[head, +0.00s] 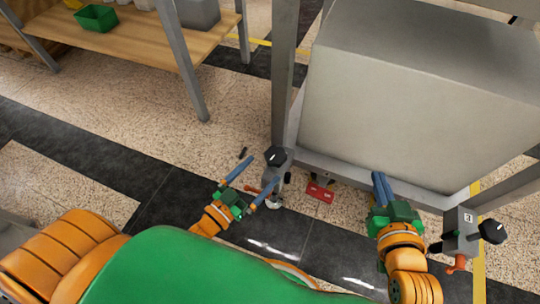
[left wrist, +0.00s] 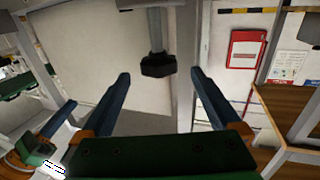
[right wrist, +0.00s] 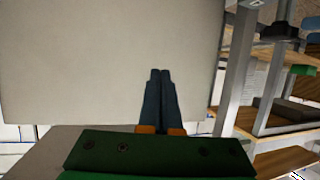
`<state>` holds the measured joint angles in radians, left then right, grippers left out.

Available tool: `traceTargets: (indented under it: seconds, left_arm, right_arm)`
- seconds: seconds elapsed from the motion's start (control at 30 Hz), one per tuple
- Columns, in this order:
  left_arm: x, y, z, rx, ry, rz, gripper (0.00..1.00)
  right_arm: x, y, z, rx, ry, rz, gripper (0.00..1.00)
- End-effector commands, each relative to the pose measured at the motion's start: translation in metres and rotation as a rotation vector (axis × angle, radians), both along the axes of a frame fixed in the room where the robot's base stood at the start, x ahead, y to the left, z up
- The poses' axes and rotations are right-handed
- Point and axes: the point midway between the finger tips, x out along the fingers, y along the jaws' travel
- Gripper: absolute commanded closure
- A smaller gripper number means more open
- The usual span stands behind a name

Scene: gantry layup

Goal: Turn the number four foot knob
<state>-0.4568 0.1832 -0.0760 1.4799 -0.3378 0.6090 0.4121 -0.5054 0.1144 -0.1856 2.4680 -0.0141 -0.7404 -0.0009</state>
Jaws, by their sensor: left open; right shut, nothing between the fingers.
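A black foot knob (head: 275,156) with a white mark sits on a grey leg foot (head: 279,170) at the frame's near left corner. My left gripper (head: 263,170) is open, its two blue fingers apart on the near-left side of this knob. In the left wrist view the knob (left wrist: 158,65) shows beyond and between the fingertips; I see no contact. Another black knob (head: 492,231) is on the right foot bracket (head: 463,235), which has a small number label that I cannot read surely. My right gripper (head: 379,175) is shut and empty, in front of the grey block.
A large grey block (head: 410,90) stands in the frame. A red tag (head: 320,192) is by its lower edge. An orange lever (head: 456,263) is below the right bracket. A wooden bench (head: 145,45) with a green bin (head: 96,18) stands back left. Floor between is clear.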

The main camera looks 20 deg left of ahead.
Motion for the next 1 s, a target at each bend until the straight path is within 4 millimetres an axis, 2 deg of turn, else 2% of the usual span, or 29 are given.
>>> traceTargets:
  seconds: [0.17, 0.3, 0.5, 0.6, 0.73, 0.93, 0.97, 1.0]
  left_arm:
    - [0.014, -0.006, 0.003, -0.004, -0.014, -0.005, 0.03]
    - [0.034, -0.013, 0.002, -0.004, -0.014, -0.005, 0.03]
    - [0.057, -0.021, 0.002, -0.003, -0.011, -0.004, 0.03]
    - [0.063, -0.023, 0.003, -0.002, -0.01, -0.004, 0.03]
    - [0.067, -0.024, 0.003, -0.003, -0.008, -0.003, 0.03]
    - [0.067, -0.024, 0.003, -0.003, -0.008, -0.003, 0.03]
    - [0.067, -0.024, 0.003, -0.003, -0.008, -0.003, 0.05]
    - [0.067, -0.024, 0.003, -0.003, -0.008, -0.003, 0.16]
  right_arm:
    - [0.007, 0.004, 0.026, 0.026, -0.127, 0.009, 1.0]
    - [0.014, 0.011, 0.065, 0.068, -0.332, 0.025, 1.0]
    - [0.01, 0.017, 0.115, 0.125, -0.588, 0.044, 1.0]
    - [0.006, 0.018, 0.13, 0.142, -0.664, 0.051, 1.0]
    - [0.003, 0.019, 0.139, 0.153, -0.708, 0.055, 1.0]
    - [0.002, 0.019, 0.14, 0.154, -0.713, 0.055, 1.0]
    - [0.002, 0.019, 0.14, 0.154, -0.713, 0.055, 1.0]
    - [0.002, 0.019, 0.14, 0.153, -0.712, 0.055, 1.0]
